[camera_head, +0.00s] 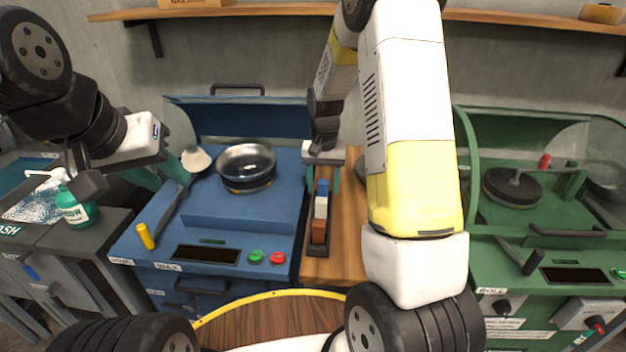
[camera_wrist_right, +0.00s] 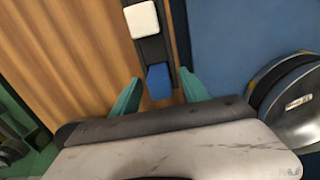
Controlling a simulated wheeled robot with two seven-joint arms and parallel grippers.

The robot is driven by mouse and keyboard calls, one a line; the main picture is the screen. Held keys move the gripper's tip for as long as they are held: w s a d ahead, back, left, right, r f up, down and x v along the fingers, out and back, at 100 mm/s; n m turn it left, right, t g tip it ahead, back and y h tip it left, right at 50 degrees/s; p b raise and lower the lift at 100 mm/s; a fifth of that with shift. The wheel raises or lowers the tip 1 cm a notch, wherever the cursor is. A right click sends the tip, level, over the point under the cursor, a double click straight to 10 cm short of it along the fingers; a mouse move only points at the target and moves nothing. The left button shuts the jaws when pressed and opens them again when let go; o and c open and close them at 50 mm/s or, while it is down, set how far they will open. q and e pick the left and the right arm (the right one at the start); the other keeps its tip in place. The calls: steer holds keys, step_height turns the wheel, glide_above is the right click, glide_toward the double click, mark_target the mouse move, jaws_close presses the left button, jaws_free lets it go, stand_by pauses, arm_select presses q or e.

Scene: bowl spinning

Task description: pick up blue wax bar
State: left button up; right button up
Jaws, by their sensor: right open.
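The blue wax bar (camera_head: 322,187) stands at the far end of a narrow dark holder (camera_head: 318,249), in line with a white bar (camera_head: 321,207) and a brown bar (camera_head: 319,228). In the right wrist view the blue bar (camera_wrist_right: 159,82) lies between the tips of my open right gripper (camera_wrist_right: 160,88), with a gap on each side. In the head view my right gripper (camera_head: 322,172) is right over the holder's far end. My left gripper (camera_head: 172,172) is at the left of the blue machine; its fingers are partly hidden, so I cannot tell its opening.
A metal bowl (camera_head: 246,165) sits on the blue machine (camera_head: 208,225), right of the wooden strip (camera_wrist_right: 75,50) in the wrist view. A green machine (camera_head: 545,215) stands at the right. A green bottle (camera_head: 75,208) stands at the left.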

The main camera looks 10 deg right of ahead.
jaws_close()
